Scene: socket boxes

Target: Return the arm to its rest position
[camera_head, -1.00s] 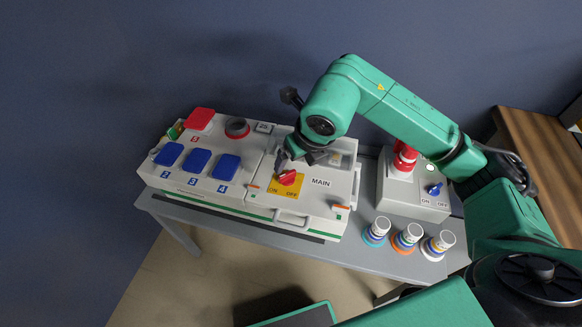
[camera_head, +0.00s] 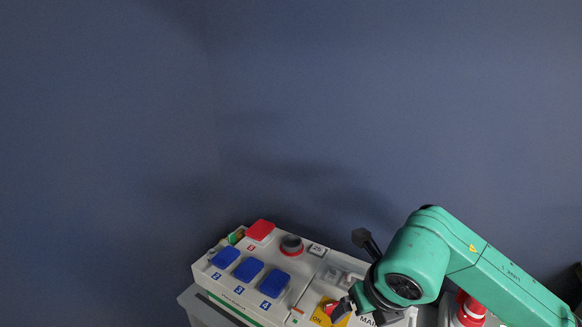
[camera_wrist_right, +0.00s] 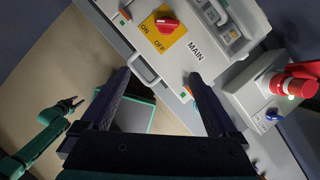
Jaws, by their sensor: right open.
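My right arm comes in from the right in the head view, and its gripper (camera_head: 345,312) is over the MAIN panel near the red knob (camera_head: 331,308). In the right wrist view the right gripper (camera_wrist_right: 158,78) is open with nothing between its fingers. The red knob (camera_wrist_right: 167,22) on its yellow ON/OFF plate (camera_wrist_right: 152,40) lies beyond the fingertips, apart from them. My left gripper (camera_wrist_right: 70,104) shows small at the left of the right wrist view, over the floor; its jaw state is too small to tell. It is outside the head view.
Wall fills the upper head view.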

